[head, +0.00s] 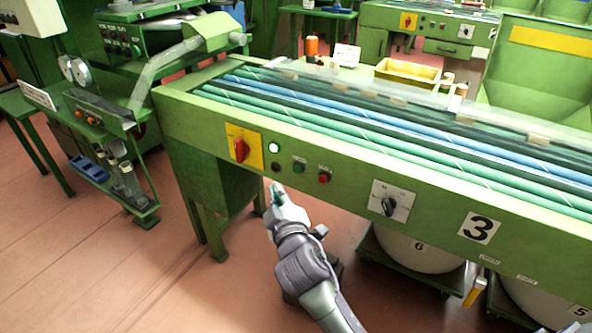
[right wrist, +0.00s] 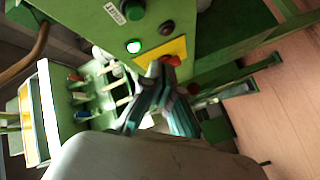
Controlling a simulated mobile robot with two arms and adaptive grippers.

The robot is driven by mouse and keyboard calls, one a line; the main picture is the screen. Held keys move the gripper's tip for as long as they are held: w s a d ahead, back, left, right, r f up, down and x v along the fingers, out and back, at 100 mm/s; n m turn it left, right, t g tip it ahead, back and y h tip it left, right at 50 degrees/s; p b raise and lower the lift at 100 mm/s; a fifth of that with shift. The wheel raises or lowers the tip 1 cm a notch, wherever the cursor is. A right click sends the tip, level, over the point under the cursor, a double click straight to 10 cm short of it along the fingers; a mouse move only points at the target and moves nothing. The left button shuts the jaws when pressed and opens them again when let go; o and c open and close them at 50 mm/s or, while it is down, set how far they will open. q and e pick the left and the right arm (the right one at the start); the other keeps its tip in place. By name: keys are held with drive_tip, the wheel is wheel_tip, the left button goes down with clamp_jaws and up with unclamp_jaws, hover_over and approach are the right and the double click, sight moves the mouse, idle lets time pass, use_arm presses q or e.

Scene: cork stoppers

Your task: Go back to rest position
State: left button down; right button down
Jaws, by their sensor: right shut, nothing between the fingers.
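My right gripper (head: 277,191) is in front of and below the button panel of the green machine (head: 345,170), with its arm coming up from the bottom. Its fingers are shut and empty; the fingertips also show in the right wrist view (right wrist: 158,72). Above it in the head view are a lit green-white button (head: 274,148) and a dark button (head: 276,167). The tips appear close to the dark button, but I cannot tell whether they touch it. The lit button (right wrist: 133,46) also shows in the right wrist view. My left gripper is not in view.
The panel also bears a red switch (head: 241,149) on a yellow plate, a green button (head: 299,166), a red button (head: 324,178) and a black dial (head: 389,206). White bins (head: 420,252) stand under the machine. The floor (head: 120,270) at left is clear.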

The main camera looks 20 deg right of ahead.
idle(0.4)
